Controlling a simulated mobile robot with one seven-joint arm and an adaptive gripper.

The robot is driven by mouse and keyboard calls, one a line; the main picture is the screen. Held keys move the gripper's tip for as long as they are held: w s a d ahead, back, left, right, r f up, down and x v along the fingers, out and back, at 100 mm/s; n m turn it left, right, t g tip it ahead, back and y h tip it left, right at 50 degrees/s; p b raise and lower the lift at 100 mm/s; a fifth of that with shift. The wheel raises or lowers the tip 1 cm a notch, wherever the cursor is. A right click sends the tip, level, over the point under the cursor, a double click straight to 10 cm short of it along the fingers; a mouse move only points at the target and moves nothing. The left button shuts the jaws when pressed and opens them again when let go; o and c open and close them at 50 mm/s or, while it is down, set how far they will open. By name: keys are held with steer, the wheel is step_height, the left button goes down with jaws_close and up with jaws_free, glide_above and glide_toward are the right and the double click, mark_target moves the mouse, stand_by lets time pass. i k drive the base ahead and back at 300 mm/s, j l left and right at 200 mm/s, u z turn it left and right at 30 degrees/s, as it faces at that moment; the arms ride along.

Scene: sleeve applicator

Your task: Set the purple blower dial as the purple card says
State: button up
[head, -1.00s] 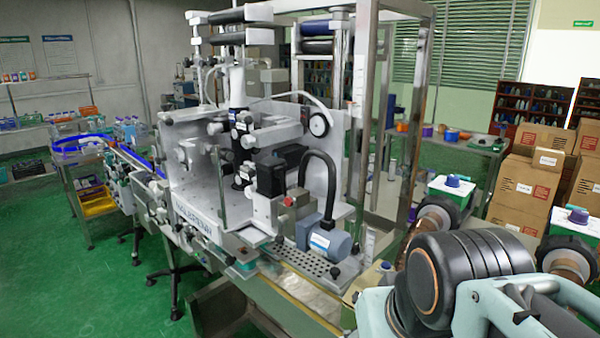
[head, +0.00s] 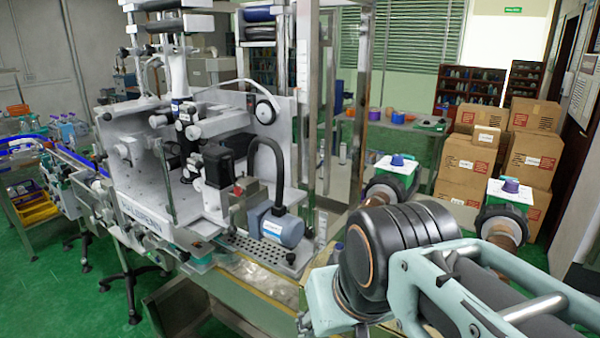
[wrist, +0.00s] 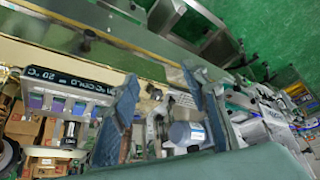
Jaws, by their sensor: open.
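The purple blower dial (head: 510,185) is a small knob on the white top of a green box at the right in the head view. That box sits above a round black blower part, behind my arm. I cannot read its setting. A similar blue dial (head: 397,160) stands on another box to its left. In the wrist view, a sign (wrist: 68,77) with "COLD" and "20 °C" stands above several small coloured cards, one of them purple (wrist: 37,100). Their writing is too small to read. My gripper (wrist: 160,75) is open and empty, away from both dials.
The labelling machine (head: 200,160) and its conveyor fill the left and middle. Stacked cardboard boxes (head: 528,140) stand behind the blowers. A metal frame post (head: 303,100) rises beside the machine. Green floor is free at the lower left.

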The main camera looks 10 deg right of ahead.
mark_target(510, 186)
steer(key=z, duration=1.6)
